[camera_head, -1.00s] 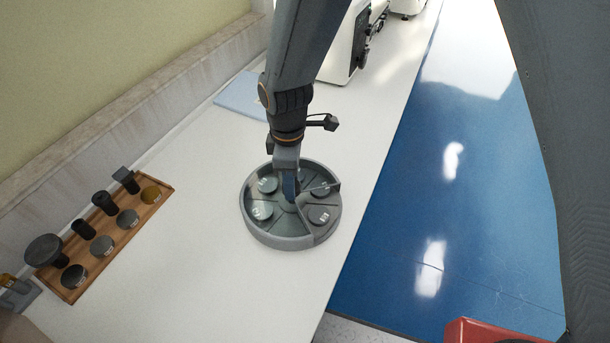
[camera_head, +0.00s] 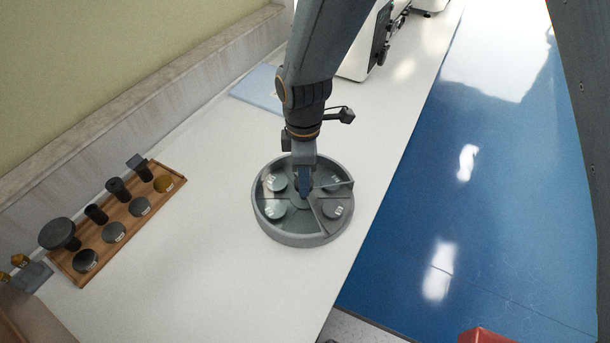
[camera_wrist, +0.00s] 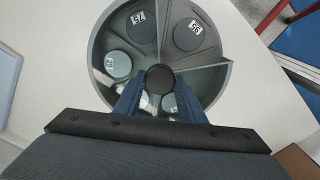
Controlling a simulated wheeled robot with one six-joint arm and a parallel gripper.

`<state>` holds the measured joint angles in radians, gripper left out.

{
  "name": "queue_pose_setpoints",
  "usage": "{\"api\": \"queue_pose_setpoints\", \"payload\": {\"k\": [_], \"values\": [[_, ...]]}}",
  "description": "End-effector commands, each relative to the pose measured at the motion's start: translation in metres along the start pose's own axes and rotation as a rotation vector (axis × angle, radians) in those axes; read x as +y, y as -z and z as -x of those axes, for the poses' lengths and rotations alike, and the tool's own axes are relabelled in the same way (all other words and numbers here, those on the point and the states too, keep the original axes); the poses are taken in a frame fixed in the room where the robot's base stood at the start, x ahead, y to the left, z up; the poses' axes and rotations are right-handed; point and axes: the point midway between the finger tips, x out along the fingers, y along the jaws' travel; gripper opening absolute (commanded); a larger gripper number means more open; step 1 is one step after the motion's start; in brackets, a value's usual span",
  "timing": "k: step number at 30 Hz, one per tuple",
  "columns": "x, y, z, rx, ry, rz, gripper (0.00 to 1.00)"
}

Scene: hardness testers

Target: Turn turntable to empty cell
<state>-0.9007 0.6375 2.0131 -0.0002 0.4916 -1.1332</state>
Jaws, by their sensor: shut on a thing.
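The round grey turntable (camera_head: 296,240) stands on the white bench, divided into cells by thin walls. It also shows in the wrist view (camera_wrist: 97,62). Several round grey blocks with number labels lie in its cells; one block (camera_head: 274,210) is at the front left and another (camera_head: 333,208) at the front right. In the wrist view, a block (camera_wrist: 188,35) sits near the top, beside a cell at the right that looks bare. My gripper (camera_head: 305,196) points down at the turntable's centre, shut on the dark central knob (camera_wrist: 160,79). My fingers hide part of the near cells.
A wooden tray (camera_head: 68,267) with several round blocks and dark fittings lies at the left. A light blue mat (camera_head: 250,92) lies behind the turntable. White machines (camera_head: 358,52) stand farther back. The bench drops to a blue floor (camera_head: 430,210) on the right.

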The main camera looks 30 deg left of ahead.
Motion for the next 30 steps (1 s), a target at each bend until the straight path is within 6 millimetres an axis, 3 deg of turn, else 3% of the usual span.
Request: {"api": "queue_pose_setpoints", "payload": {"k": [2, 3, 6, 17, 30], "values": [[0.001, 0.002, 0.001, 0.002, -0.003, 0.000, 0.00], [0.001, 0.002, 0.001, 0.002, -0.003, -0.001, 0.40], [0.001, 0.001, 0.001, 0.002, -0.002, -0.001, 0.55], [0.001, 0.000, 0.004, 0.001, -0.002, -0.003, 0.55], [0.002, 0.001, 0.061, 0.003, -0.005, -0.001, 0.55]]}}
